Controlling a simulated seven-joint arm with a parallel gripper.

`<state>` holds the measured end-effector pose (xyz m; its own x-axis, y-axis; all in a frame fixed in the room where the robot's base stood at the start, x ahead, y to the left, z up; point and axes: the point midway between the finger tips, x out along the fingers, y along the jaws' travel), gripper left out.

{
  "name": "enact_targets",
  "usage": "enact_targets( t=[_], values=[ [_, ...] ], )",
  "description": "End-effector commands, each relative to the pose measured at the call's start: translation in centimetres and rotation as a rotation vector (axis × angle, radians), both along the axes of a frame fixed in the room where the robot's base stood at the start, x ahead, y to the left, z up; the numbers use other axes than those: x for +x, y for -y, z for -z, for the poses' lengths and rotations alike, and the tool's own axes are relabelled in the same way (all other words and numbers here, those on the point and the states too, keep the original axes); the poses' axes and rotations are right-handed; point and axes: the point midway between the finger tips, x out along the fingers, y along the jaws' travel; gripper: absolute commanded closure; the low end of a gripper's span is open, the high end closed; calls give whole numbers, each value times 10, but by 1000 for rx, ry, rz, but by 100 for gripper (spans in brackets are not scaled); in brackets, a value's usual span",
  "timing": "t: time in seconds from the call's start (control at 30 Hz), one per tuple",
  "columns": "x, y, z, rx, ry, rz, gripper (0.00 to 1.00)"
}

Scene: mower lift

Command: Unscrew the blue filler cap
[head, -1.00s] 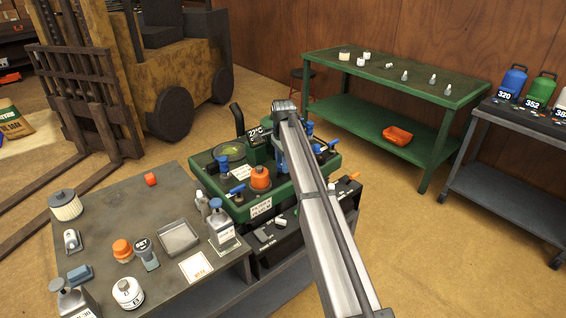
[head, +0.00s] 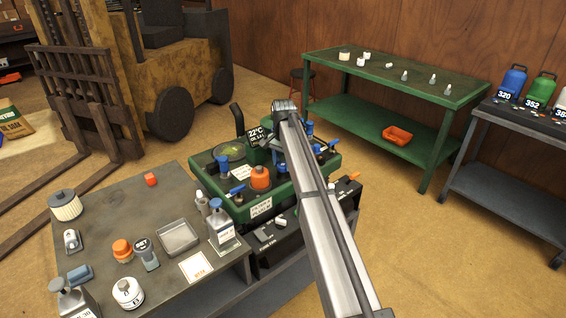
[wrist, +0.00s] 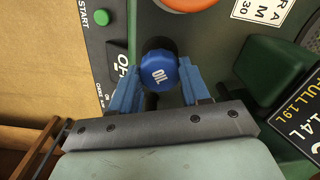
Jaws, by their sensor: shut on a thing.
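The blue filler cap (wrist: 158,72), marked OIL, sits on a dark neck on the green machine and fills the gap between my fingers in the wrist view. My gripper (wrist: 158,84) is shut on it, with one blue finger on each side.
An orange cap (wrist: 190,3) and a green START button (wrist: 102,17) are close to the fingers. A green block (wrist: 272,72) stands to the right. A grey table (head: 215,268) with bottles and jars is at left. A green bench (head: 440,92) stands behind.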

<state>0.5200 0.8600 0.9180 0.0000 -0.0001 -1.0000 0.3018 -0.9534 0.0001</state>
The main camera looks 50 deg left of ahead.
Motion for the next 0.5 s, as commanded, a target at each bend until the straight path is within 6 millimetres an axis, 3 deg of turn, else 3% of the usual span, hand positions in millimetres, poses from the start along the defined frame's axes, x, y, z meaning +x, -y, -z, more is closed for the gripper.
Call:
enact_targets(
  t=[0.5],
  values=[
    [0, 0, 0, 0, 1, -476, 86]
  ],
)
